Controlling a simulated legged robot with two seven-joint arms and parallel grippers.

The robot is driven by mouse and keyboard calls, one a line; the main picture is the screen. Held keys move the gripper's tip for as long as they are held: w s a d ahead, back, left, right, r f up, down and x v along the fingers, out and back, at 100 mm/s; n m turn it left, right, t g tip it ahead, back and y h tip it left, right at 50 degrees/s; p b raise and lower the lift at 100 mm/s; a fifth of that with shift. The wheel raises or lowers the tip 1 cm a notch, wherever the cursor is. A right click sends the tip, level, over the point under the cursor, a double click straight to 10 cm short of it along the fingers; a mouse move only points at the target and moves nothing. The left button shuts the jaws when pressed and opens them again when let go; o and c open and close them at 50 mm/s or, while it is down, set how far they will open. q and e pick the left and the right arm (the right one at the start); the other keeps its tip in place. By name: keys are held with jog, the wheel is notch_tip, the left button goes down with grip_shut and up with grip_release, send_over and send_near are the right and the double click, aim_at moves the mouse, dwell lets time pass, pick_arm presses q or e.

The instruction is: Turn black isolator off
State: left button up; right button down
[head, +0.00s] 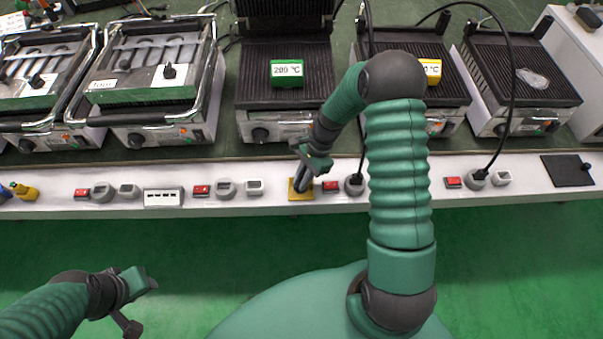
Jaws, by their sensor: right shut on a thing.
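A black square plate with a small black knob, which looks like the black isolator (566,172), is on the white front ledge at the far right. No gripper is near it. My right gripper (303,182) points down at a yellow square plate (293,196) on the same ledge, near the middle. It is shut on what seems to be the dark knob on that plate. The gripper hides most of this knob, so its angle cannot be told. My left gripper (143,303) is open and empty, over the green floor at lower left.
The white ledge (400,187) carries red switches (201,190), grey sockets and black plugs (478,174) with cables. Contact grills (150,80) stand behind on the green bench, with a green 200 °C sign (286,72). The floor in front is clear.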

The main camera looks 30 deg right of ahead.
jog(key=n+p, duration=0.1)
jog(key=n+g+p, duration=0.1)
jog(key=shift+d+r+n, duration=0.15)
jog(key=shift+d+n, duration=0.05)
jog(key=shift+n, duration=0.2)
jog(key=n+g+p, duration=0.1)
jog(key=n, duration=0.1)
jog(key=shift+w+n+h, duration=0.15)
jog(key=shift+n+h, duration=0.15)
jog(key=shift+n, duration=0.1)
jog(key=n+g+p, duration=0.1)
jog(key=n, duration=0.1)
jog(key=shift+w+n+h, duration=0.1)
jog(key=shift+n+h, duration=0.2)
jog(key=shift+w+a+n+g+h+p, duration=0.1)
jog(key=shift+n+g+h+p, duration=0.15)
jog(key=shift+n, duration=0.5)
jog(key=shift+w+n+g+h+p, duration=0.15)
jog(key=shift+n+p, duration=0.2)
jog(key=shift+n, duration=0.4)
jog(key=c, duration=1.6)
grip_release()
jog(key=shift+c, duration=0.2)
jog(key=shift+o, duration=1.2)
jog(key=shift+s+f, duration=0.1)
jog(key=shift+f, duration=0.1)
jog(key=p+v, duration=0.1)
jog(key=v, duration=1.5)
jog(key=shift+w+r, duration=0.2)
jog(key=shift+r, duration=0.15)
